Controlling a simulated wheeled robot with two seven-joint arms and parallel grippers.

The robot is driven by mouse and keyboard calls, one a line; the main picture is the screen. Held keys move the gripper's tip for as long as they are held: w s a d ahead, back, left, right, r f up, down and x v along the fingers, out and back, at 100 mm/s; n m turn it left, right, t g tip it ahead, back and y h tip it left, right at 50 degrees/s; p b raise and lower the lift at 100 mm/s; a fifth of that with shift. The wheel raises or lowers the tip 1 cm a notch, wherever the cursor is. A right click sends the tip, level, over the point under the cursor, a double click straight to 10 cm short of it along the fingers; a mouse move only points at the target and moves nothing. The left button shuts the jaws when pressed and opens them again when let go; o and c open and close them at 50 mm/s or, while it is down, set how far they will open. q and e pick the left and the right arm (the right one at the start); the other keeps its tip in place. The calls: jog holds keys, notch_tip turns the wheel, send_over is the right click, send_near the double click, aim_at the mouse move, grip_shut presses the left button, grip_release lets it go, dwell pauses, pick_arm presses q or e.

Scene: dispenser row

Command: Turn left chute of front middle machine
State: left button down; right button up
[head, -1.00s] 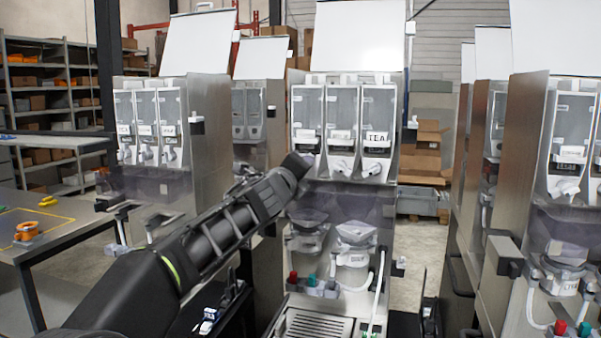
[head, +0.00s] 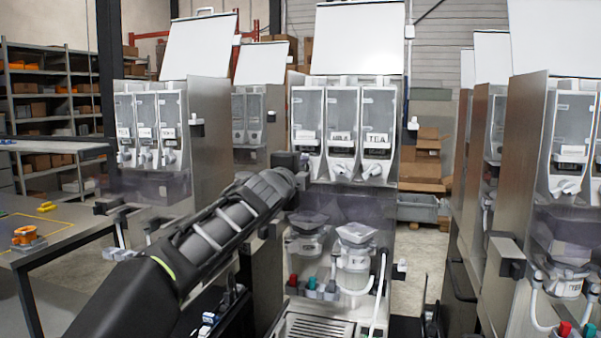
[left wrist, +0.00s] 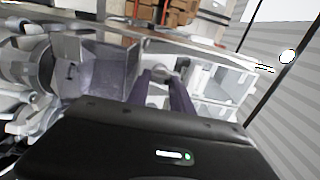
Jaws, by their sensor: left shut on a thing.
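The front middle machine (head: 345,205) stands at the centre of the head view, with three clear canisters side by side. Its middle chute (head: 342,168) and right chute (head: 374,170) show as white spouts under their canisters. Its left chute is hidden in the head view behind my left gripper (head: 302,167), which is at the machine's front left. In the left wrist view my left gripper (left wrist: 162,78) has its two fingers around a small white piece (left wrist: 159,72), which looks like the left chute. The gripper is shut on it. My right gripper is not in view.
Another machine (head: 150,140) stands at the left and one (head: 570,190) close at the right. Below the chutes are clear mixing bowls (head: 355,235) and a drip tray (head: 315,326). A table (head: 60,243) with an orange object is at the left.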

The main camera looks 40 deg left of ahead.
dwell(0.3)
pick_arm(q)
jog(key=c, duration=1.1)
grip_release()
jog(key=shift+f, duration=0.1)
jog(key=shift+s+f, duration=0.1)
